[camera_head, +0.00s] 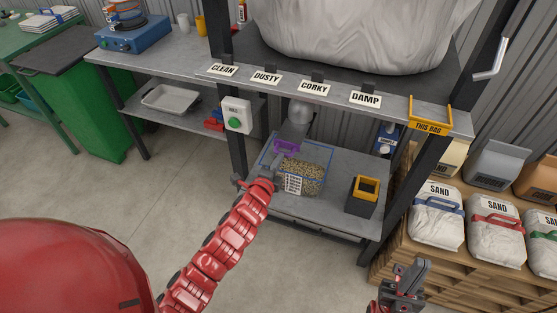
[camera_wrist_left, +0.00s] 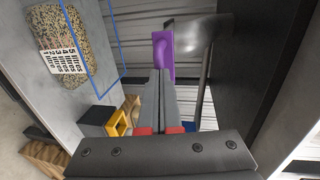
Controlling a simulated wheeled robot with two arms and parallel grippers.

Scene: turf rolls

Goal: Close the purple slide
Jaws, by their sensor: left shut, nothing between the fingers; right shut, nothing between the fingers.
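The purple slide (camera_head: 286,147) is a small purple handle piece under the grey metal spout (camera_head: 300,112), above the lower shelf. In the left wrist view the purple slide (camera_wrist_left: 162,52) stands just beyond my fingertips. My left gripper (camera_head: 279,160) is shut and empty, its tips at or very near the slide; I cannot tell whether they touch. The left gripper's closed fingers (camera_wrist_left: 160,75) overlap the slide's lower part in the wrist view. My right gripper (camera_head: 412,273) is shut and empty, low at the right, far from the slide.
A clear blue-edged bin (camera_head: 325,156) with granules stands on the lower shelf (camera_head: 335,215) below the spout. A black and yellow box (camera_head: 362,195) stands to its right. A dark shelf post (camera_head: 237,155) and a green-button box (camera_head: 237,116) are to the left.

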